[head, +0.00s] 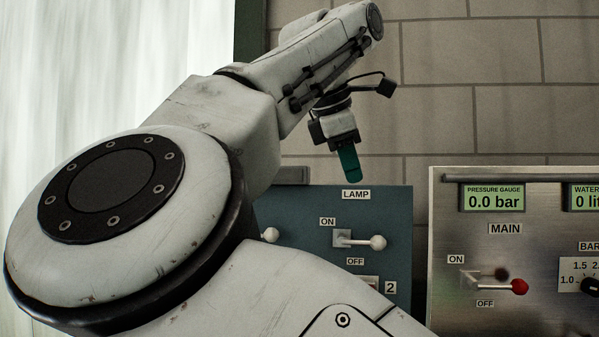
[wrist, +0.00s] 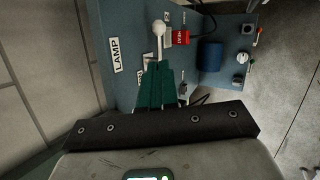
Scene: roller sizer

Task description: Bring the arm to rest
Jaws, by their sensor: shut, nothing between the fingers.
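My arm is raised and bent across the left and middle of the head view. My gripper (head: 350,178) hangs from its end, pointing down, with teal fingers closed together and nothing between them. It is above the blue LAMP panel (head: 300,210) in the picture, and I see no contact with it. In the wrist view the teal fingers (wrist: 158,68) are together, and a white-knobbed lever (wrist: 159,30) shows just beyond their tips. I cannot tell the exact gap.
The LAMP lever (head: 377,242) sticks out between ON and OFF labels. A steel MAIN panel (head: 440,250) at right has a red-knobbed lever (head: 519,287) and a pressure display (head: 493,198) reading 0.0 bar. A block wall (head: 440,65) stands behind.

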